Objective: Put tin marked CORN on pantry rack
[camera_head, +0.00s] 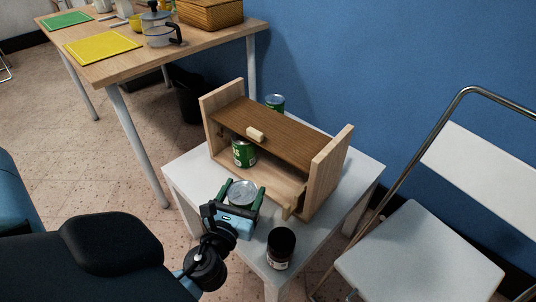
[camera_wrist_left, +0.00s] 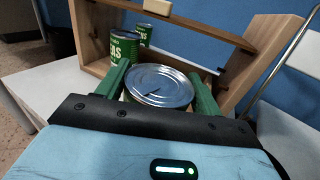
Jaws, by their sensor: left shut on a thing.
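My left gripper (camera_head: 243,197) is shut on a tin with a bare metal lid (camera_head: 241,188). The lid fills the space between the green fingers in the left wrist view (camera_wrist_left: 158,84); the tin's label is hidden, so I cannot read it. The gripper and tin are at the open front of the wooden pantry rack (camera_head: 329,171). A green tin (camera_head: 243,153) stands inside the rack on the left; its label ends in "AS" in the left wrist view (camera_wrist_left: 122,48). Another green tin (camera_head: 275,101) is at the rack's back. My right gripper is out of view.
The rack stands on a small white table (camera_head: 187,172). A white folding chair (camera_head: 420,250) is to the right. A wooden table (camera_head: 120,68) with kitchenware is behind left.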

